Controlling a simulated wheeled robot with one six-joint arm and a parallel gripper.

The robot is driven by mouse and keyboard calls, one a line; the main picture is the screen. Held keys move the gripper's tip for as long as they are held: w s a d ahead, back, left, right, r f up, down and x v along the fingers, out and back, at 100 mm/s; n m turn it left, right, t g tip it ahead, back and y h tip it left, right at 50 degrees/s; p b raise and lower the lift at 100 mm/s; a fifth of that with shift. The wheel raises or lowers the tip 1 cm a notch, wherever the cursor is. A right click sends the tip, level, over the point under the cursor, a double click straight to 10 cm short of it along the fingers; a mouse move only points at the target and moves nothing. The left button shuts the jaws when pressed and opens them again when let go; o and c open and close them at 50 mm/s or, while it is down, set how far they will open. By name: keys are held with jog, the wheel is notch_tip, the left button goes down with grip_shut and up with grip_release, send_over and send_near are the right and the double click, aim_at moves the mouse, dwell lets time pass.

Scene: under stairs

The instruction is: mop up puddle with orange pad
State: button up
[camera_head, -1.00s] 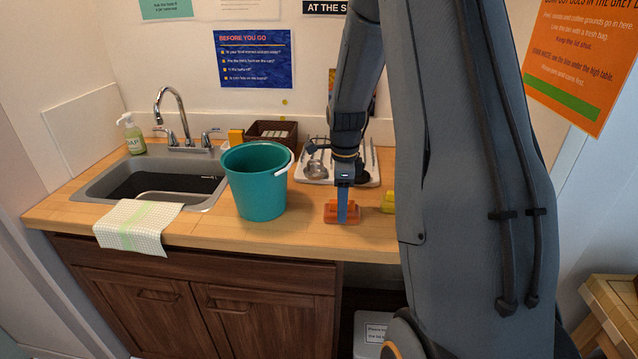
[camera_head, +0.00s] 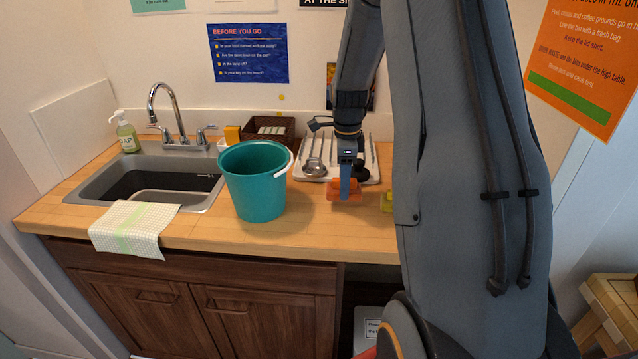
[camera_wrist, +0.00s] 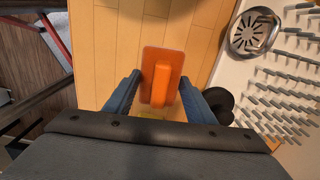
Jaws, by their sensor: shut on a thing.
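The orange pad (camera_head: 343,190) is a flat block with a raised grip, in front of the dish rack on the wooden counter. It also shows in the wrist view (camera_wrist: 175,62), between the blue fingers. My gripper (camera_head: 346,183) points down and is shut on the orange pad. The pad appears to be held a little above the counter; the exact gap is hard to tell. I cannot make out a puddle in either view; my arm hides part of the counter on the right.
A teal bucket (camera_head: 257,190) stands left of the pad. A yellow object (camera_head: 388,202) sits close on the right, partly behind my arm. The dish rack (camera_head: 312,170) is behind. The sink (camera_head: 105,194) and a cloth (camera_head: 133,226) are left.

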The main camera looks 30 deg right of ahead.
jog(key=shift+a+r+p, duration=0.1)
jog(key=shift+r+p, duration=1.35)
jog(key=shift+r, duration=1.1)
